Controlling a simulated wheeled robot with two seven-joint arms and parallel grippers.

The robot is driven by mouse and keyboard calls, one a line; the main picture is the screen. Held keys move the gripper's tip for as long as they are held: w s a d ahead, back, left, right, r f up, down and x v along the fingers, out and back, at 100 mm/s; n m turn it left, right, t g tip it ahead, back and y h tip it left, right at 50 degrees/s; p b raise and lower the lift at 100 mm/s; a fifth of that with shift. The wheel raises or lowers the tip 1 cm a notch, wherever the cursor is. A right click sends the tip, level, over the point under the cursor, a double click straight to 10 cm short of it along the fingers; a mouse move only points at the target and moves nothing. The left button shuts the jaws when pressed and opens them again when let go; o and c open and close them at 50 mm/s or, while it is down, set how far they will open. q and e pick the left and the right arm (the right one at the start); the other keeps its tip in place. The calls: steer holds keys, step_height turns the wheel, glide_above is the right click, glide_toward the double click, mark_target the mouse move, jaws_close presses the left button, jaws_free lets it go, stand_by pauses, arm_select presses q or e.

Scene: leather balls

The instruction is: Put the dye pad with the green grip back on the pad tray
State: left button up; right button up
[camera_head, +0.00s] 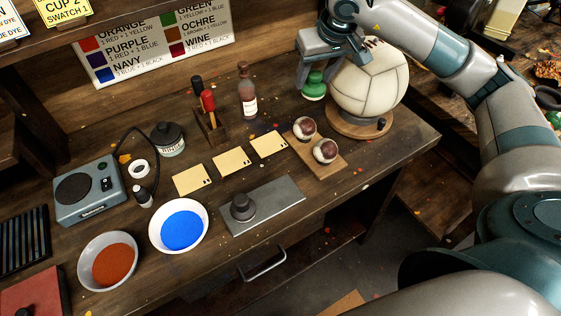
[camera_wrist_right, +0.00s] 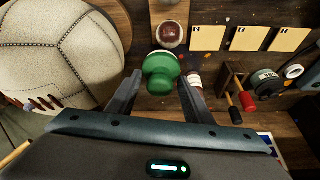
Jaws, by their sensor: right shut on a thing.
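The dye pad with the green grip (camera_head: 314,86) is in my right gripper (camera_head: 316,72), beside the left side of the big cream leather ball (camera_head: 368,82). In the right wrist view the green grip (camera_wrist_right: 160,72) sits between the two fingers of my right gripper (camera_wrist_right: 158,86). I cannot tell whether the pad touches the ball. The pad tray (camera_head: 278,203) is a flat grey plate near the table's front edge. A dark grey pad (camera_head: 243,207) stands on its left part, and its right part is bare. My left gripper is not in view.
Two small brown-and-white balls (camera_head: 325,151) sit on a wooden board between the ball and the tray. A bottle (camera_head: 247,92), a tool stand (camera_head: 209,122) and cream cards (camera_head: 231,161) lie left of my gripper. A blue dye bowl (camera_head: 181,228) stands left of the tray.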

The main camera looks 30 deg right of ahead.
mark_target(306, 86)
steer(key=a+r+p, duration=0.2)
steer(key=shift+w+a+r+p, duration=0.2)
steer(key=shift+w+r+p, duration=0.1)
steer(key=shift+w+p, duration=0.05)
steer(key=shift+d+r, duration=0.1)
steer(key=shift+d, duration=0.05)
steer(key=shift+s+d, duration=0.2)
steer(key=shift+d, duration=0.3)
steer(key=shift+a, duration=0.25)
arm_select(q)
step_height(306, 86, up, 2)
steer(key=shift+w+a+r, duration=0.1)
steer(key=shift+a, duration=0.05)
arm_select(e)
steer(key=s+a+f, duration=0.1)
steer(key=a+f, duration=0.1)
steer(key=a, duration=0.6)
steer(key=s+a+f+n, duration=0.1)
steer(key=s+a+f, duration=0.1)
steer(key=a, duration=0.5)
steer(key=shift+s+a+f, duration=0.15)
steer(key=shift+a+f, duration=0.2)
steer(key=shift+f, duration=0.35)
steer(key=shift+a, duration=0.1)
